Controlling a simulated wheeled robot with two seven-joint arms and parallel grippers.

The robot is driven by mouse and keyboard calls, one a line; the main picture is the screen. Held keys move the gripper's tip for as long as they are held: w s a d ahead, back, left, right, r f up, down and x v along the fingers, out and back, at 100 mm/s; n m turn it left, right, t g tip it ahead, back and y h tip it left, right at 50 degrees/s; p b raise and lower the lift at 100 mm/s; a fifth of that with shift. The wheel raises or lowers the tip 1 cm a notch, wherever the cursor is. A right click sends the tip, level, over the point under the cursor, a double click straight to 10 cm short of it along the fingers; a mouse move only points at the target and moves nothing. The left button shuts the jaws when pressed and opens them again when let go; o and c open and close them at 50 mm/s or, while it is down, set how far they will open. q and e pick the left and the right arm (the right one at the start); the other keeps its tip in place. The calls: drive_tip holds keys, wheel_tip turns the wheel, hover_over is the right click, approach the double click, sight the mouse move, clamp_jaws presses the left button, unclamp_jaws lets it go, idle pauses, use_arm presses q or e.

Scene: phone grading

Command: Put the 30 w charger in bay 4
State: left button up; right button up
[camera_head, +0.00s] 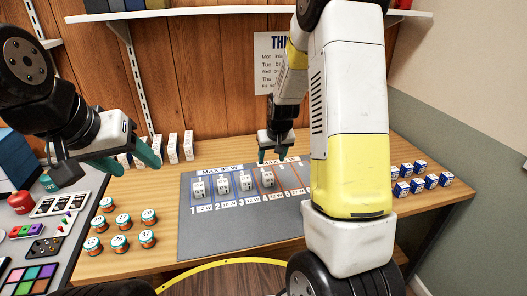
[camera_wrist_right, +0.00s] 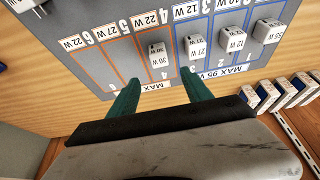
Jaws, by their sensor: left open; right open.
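The 30 W charger (camera_wrist_right: 158,54), a small white block, stands on the grey mat (camera_wrist_right: 95,75) in bay 4, inside its orange lines. In the head view this charger (camera_head: 267,179) is fourth from the left. My right gripper (camera_head: 274,156) is open just behind it, at the mat's far edge. In the right wrist view the green fingers of my right gripper (camera_wrist_right: 160,95) are spread apart, with nothing between them; the charger is just beyond the tips. My left gripper (camera_head: 128,161) is open and empty above the table's left part.
Chargers stand in bays 1 (camera_head: 198,189), 2 (camera_head: 223,184) and 3 (camera_head: 246,181); bays 5 and 6 look empty. Round jars (camera_head: 119,244) stand left of the mat. Small blue-white boxes (camera_head: 417,183) stand right. White boxes (camera_head: 172,148) line the back.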

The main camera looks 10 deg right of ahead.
drive_tip(key=s+a+v, duration=0.1)
drive_tip(key=a+v, duration=0.1)
drive_tip(key=v, duration=1)
drive_tip(key=s+a+r+y, duration=0.1)
drive_tip(key=s+r, duration=0.4)
drive_tip(key=s, duration=0.6)
drive_tip(key=s+a+r+t+y, duration=0.1)
drive_tip(key=s+a+r, duration=0.1)
drive_tip(key=s+r, duration=0.4)
drive_tip(key=s, duration=0.5)
drive_tip(key=shift+s+r+t, duration=0.2)
drive_tip(key=shift+s+t, duration=0.1)
